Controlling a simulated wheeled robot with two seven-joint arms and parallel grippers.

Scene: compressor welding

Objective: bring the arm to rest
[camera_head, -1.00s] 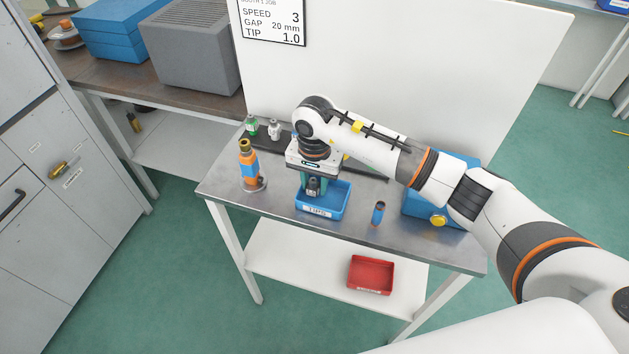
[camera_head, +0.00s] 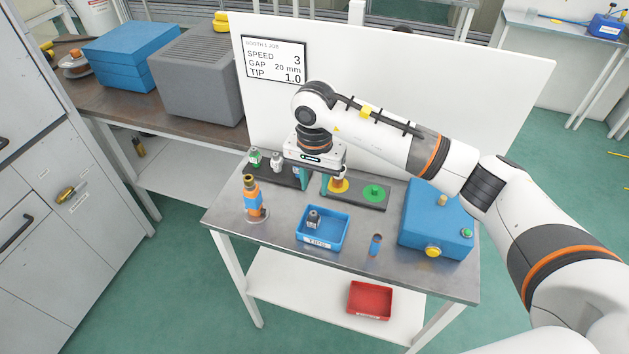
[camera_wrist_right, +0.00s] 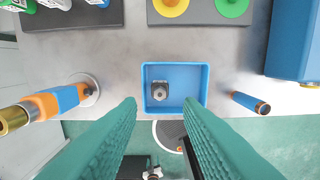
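My right gripper (camera_head: 314,181) is open and empty, raised above the table behind the blue tray. In the right wrist view its two teal fingers (camera_wrist_right: 160,104) stand wide apart, with nothing between them. A small dark grey tip (camera_head: 313,219) sits inside the blue tray (camera_head: 341,238) labelled TIPS; in the wrist view the tip (camera_wrist_right: 159,91) is in the tray's left half. The right arm (camera_head: 380,142) reaches in from the right, bent over the table. My left gripper is not in view.
An orange-and-blue torch (camera_head: 251,197) stands at the table's left. A small blue-and-orange cylinder (camera_head: 376,243) and a blue box (camera_head: 432,222) are on the right. Holders (camera_head: 362,200) with coloured discs lie behind. A white panel (camera_head: 420,90) closes the back. A red tray (camera_head: 370,299) is below.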

